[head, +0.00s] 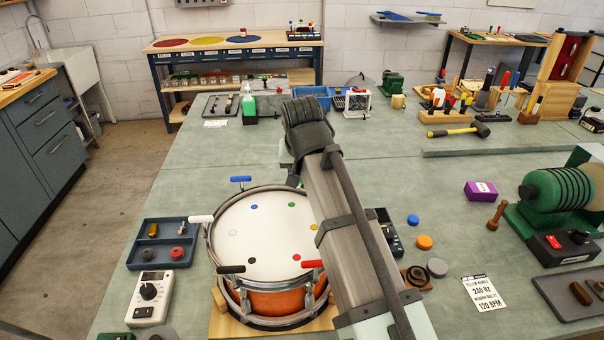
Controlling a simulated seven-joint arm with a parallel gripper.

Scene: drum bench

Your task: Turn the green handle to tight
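A drum (260,245) with a white head and an orange shell sits on a wooden base (222,325) near the bench's front. Its rim carries a blue handle (241,179), a white handle (200,219), a black handle (231,269) and a red handle (312,264). A green dot (291,205) marks the drum head near the far right rim. I cannot see the green handle; my arm covers that side. My gripper (293,181) shows only as a dark sliver by the far rim, mostly behind my arm. Its fingers and any contact are hidden.
A grey parts tray (139,256) and a meter (150,297) stand left of the drum. Orange (425,242) and blue (413,219) caps and a printed card (483,293) lie to the right.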

